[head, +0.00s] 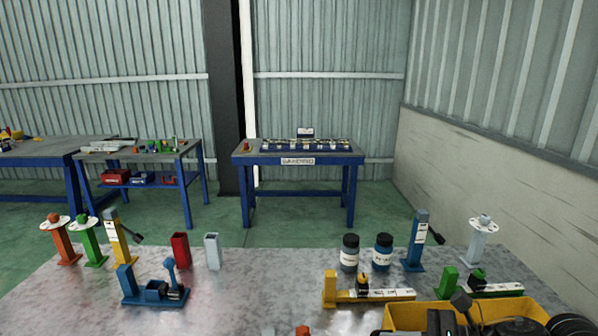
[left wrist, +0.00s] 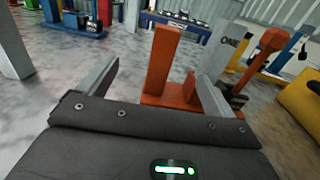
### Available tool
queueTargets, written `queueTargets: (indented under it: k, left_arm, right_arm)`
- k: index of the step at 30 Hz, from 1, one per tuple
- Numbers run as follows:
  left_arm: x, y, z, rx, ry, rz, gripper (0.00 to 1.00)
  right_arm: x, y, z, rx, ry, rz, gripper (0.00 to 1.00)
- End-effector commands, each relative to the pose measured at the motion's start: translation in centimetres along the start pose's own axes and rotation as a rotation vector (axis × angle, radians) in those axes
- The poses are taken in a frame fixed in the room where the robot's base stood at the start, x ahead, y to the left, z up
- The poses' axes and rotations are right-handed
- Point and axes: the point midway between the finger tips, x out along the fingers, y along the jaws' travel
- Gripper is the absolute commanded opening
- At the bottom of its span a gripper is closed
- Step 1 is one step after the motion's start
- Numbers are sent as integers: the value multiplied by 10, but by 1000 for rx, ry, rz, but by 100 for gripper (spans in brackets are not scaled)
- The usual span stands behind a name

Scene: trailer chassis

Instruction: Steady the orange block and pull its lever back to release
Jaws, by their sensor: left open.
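The orange block shows in the left wrist view as an upright orange post (left wrist: 163,58) on an orange base. A tilted orange lever (left wrist: 265,48) with a wider top stands to its right, and dark parts lie low between them. Whether a finger touches the post, I cannot tell. In the head view only a small orange top (head: 302,331) shows at the bottom edge; the rest is cut off.
A blue lever block (head: 155,292), a yellow one (head: 365,296) and a green one (head: 482,287) stand on the metal table (head: 250,285). A yellow bin (head: 400,318) with dark parts is at the lower right. Two jars and several upright stands line the back.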

Motion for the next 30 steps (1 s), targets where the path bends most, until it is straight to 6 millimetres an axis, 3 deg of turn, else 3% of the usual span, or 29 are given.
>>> queueTargets:
  k: [5,18,24,30]
  left_arm:
    - [-16,0,-1,-2,3,-1,91]
    - [-102,0,-1,0,4,0,91]
    - [-118,0,0,0,1,0,91]
    - [-120,0,0,0,0,0,91]
  right_arm:
    - [0,0,0,0,0,0,0]
    - [0,0,0,0,0,0,0]
    - [0,0,0,0,0,0,0]
    - [0,0,0,0,0,0,0]
